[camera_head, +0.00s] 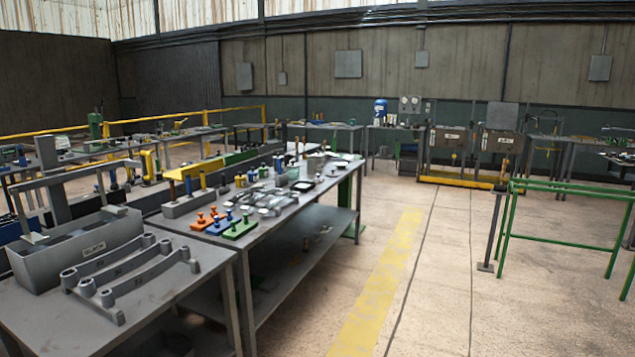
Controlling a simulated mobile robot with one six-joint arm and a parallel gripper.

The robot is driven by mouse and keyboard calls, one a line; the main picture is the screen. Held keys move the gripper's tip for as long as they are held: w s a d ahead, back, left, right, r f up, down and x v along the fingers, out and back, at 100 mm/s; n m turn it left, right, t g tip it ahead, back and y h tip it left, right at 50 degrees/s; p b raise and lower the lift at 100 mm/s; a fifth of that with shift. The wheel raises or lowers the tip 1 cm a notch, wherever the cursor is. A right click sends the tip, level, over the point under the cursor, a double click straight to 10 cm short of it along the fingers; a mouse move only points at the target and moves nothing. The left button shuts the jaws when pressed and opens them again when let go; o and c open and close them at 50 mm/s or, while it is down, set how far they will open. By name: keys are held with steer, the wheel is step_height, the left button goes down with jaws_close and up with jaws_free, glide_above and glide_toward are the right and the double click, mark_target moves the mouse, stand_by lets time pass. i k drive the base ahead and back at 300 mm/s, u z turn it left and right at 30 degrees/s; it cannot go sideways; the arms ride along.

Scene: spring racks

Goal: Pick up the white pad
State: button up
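I cannot single out the white pad with certainty. A small pale flat piece (341,164) lies near the far end of the long grey workbench (290,210), too small to make out clearly. Another pale piece (34,238) sits on the grey box-shaped rack (85,247) at the left, and a similar one (115,210) lies near its back right end. My gripper is not in view.
Grey brackets (130,272) lie on the near bench. Orange, blue and green knobbed blocks (240,229) and several metal parts crowd the long bench. A green frame (508,225) stands at right. The floor along the yellow stripe (385,275) is clear.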

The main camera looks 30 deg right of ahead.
mark_target(319, 180)
steer(key=u, duration=1.1)
steer(key=k, duration=0.15)
steer(key=z, duration=3.05)
steer(key=i, duration=2)
